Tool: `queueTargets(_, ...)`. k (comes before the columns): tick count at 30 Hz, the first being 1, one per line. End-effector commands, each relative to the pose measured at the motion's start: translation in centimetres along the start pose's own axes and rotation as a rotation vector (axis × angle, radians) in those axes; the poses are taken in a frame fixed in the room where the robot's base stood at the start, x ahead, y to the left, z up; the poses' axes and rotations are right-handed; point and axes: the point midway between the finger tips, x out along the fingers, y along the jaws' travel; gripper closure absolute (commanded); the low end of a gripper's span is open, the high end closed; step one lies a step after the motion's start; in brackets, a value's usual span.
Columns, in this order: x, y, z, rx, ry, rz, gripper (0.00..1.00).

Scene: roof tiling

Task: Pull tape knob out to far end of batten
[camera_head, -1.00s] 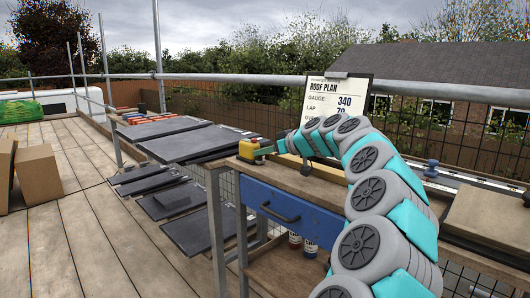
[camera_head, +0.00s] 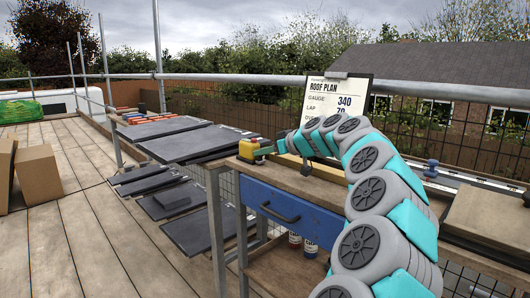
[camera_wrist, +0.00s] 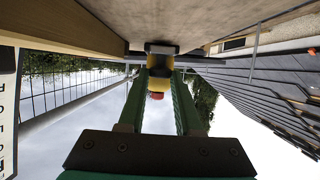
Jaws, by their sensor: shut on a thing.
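A yellow tape measure (camera_head: 248,150) with a red part on top sits at the left end of the bench top. My gripper (camera_head: 272,149) is at its right side, low over the bench. In the wrist view, the green fingers of my gripper (camera_wrist: 160,80) are closed around a small yellow and dark piece (camera_wrist: 159,64), which I take to be the tape knob. A red bit shows just below it there. The fingers hide part of the knob. I cannot tell how much tape is out.
The bench has a blue drawer (camera_head: 290,213). A roof plan clipboard (camera_head: 337,102) stands behind my arm. Dark slates (camera_head: 185,143) lie on a rack to the left. A blue knob (camera_head: 431,168) stands on the right. Cardboard boxes (camera_head: 39,174) stand on the deck.

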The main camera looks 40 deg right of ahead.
Motion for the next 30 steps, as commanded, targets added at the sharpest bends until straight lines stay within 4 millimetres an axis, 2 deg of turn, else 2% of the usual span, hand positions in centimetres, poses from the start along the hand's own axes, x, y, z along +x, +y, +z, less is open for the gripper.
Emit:
queueTargets(6, -0.3, 0.0, 0.2, 0.000, 0.000, -0.001, 1.00)
queueTargets(11, -1.9, 0.0, 1.3, -0.001, 0.001, -0.001, 1.00)
queueTargets(17, -6.5, 0.0, 3.5, 0.000, 0.005, 0.001, 1.00)
queueTargets(24, -13.4, 0.1, 6.2, 0.000, 0.006, 0.003, 1.00)
queueTargets(30, -18.1, 0.0, 8.1, 0.000, 0.000, 0.000, 1.00)
